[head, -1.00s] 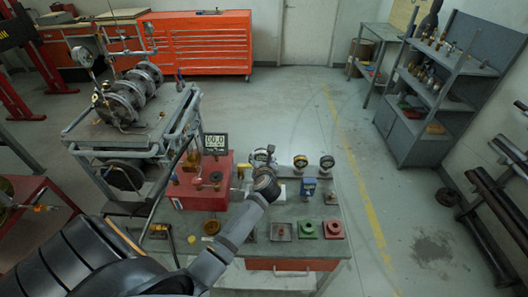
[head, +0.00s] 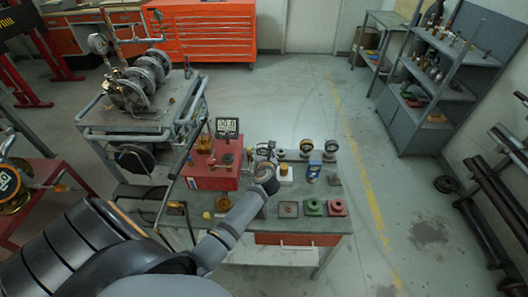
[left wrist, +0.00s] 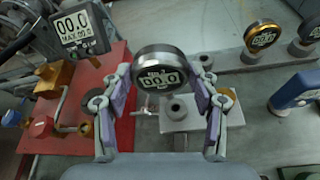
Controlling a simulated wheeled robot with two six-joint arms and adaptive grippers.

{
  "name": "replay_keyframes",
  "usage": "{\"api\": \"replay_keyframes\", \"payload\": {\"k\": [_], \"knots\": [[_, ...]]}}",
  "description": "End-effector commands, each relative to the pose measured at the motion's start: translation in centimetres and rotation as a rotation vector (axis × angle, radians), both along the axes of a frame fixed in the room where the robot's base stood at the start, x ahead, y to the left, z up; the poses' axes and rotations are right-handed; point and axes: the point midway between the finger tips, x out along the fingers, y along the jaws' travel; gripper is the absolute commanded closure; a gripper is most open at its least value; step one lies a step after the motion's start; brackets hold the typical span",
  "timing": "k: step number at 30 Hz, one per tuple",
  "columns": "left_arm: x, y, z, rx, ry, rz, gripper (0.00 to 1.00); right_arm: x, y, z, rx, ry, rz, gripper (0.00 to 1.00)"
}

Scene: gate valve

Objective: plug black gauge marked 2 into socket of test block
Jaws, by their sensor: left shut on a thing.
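My left gripper (left wrist: 160,95) is shut on a black-rimmed round gauge (left wrist: 160,75) with a digital face. Its number mark is too small to read. In the head view, my left gripper (head: 265,168) hides most of the gauge. A pale grey block (left wrist: 205,117) with a round raised socket (left wrist: 175,108) shows below and behind the gauge in the left wrist view. The gauge stem is hidden, and I cannot tell whether it touches the socket. A red block (head: 200,178) with brass fittings and a digital display (head: 227,127) stands left of the gripper. My right gripper is not in view.
Two more gauges (head: 306,146) (head: 331,147) stand at the bench's back right. A blue device (head: 314,169) sits in front of them. Grey, green (head: 313,207) and red (head: 337,208) square parts lie near the front edge. A cart with flanged valves (head: 138,85) stands left.

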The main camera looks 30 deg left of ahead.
Motion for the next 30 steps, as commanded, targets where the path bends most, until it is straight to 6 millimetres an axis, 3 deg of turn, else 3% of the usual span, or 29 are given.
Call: {"api": "replay_keyframes", "payload": {"k": [3,10,30], "knots": [[0.0,0.0,-1.8,0.001,-0.001,0.0,0.78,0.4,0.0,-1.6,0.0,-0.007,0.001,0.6],[0.0,0.0,-3.9,0.001,-0.001,0.0,0.78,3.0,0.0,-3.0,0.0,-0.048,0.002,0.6],[0.0,0.0,-3.9,0.001,-0.002,0.0,0.78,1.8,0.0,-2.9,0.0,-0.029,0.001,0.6]]}}
